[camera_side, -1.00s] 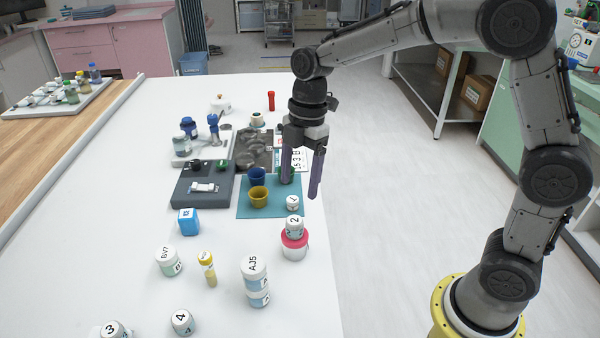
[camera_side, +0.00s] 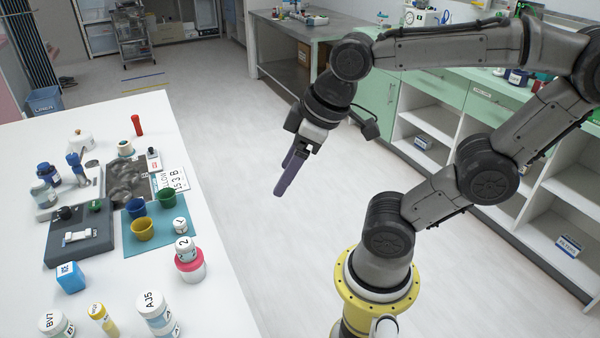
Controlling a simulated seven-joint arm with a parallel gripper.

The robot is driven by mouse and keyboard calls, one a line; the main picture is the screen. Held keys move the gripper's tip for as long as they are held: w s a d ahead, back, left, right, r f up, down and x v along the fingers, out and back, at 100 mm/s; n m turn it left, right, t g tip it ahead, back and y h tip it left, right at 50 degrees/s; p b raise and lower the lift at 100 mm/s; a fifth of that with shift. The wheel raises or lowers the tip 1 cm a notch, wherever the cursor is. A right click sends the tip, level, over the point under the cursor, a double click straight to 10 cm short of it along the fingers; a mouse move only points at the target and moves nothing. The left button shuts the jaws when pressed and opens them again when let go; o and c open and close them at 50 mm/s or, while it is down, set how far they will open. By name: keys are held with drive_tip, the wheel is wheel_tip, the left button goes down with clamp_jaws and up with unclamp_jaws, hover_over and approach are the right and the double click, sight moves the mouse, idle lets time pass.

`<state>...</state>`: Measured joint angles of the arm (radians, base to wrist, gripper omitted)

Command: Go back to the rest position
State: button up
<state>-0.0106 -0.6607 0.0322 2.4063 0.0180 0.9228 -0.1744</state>
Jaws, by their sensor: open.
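My gripper (camera_side: 286,172) hangs over the bare floor to the right of the white table (camera_side: 215,265), tilted down to the left. Its two purple fingers overlap in this view, with nothing seen between them. It is apart from everything on the table. On the teal mat (camera_side: 172,232) stand a blue cup (camera_side: 135,208), a green cup (camera_side: 167,198), a yellow cup (camera_side: 142,230) and a small white jar (camera_side: 180,226).
A jar marked 2 (camera_side: 185,249) stands on a pink-lidded tub (camera_side: 190,270) near the table's right edge. A dark tray (camera_side: 80,240) lies left of the mat. Open shelves (camera_side: 430,140) stand behind my arm. The floor around the gripper is clear.

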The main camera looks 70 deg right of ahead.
drive_tip(key=shift+s+d+f+m+t, duration=0.15)
drive_tip(key=shift+s+f+m, duration=0.1)
drive_tip(key=shift+s+m, duration=0.3)
drive_tip(key=shift+s+d+f+m+t, duration=0.15)
drive_tip(key=shift+s+f+m, duration=0.1)
drive_tip(key=shift+s+m, duration=0.25)
